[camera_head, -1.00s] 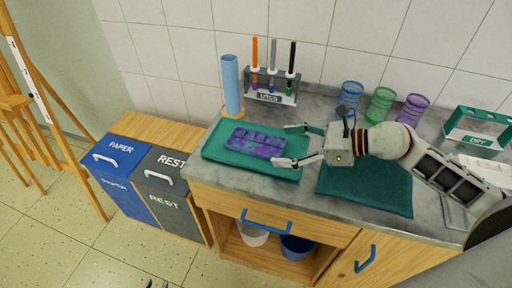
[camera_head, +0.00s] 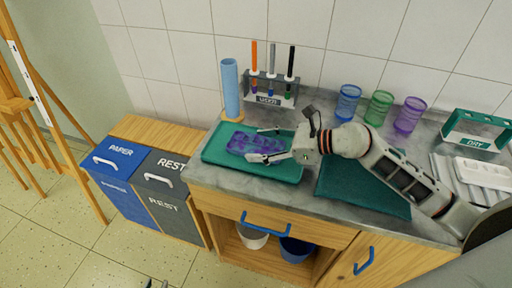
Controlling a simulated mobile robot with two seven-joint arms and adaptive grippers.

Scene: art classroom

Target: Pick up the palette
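The palette (camera_head: 237,143) is a mottled purple-blue slab lying in the green tray (camera_head: 213,157) at the left of the counter. My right gripper (camera_head: 262,144) comes in from the right, low over the tray, with one finger at the far side and one at the near side of the palette's right end. Its fingers are spread; I cannot tell whether they touch the palette. The gripper hides part of the palette's right end. Two tips of my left gripper (camera_head: 157,284) show at the bottom edge, apart and with nothing visible between them, well away from the counter.
Blue, green and purple cups (camera_head: 378,108) stand at the back right. A dark green mat (camera_head: 340,190) lies under my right arm. Bins (camera_head: 122,165) stand left of the counter.

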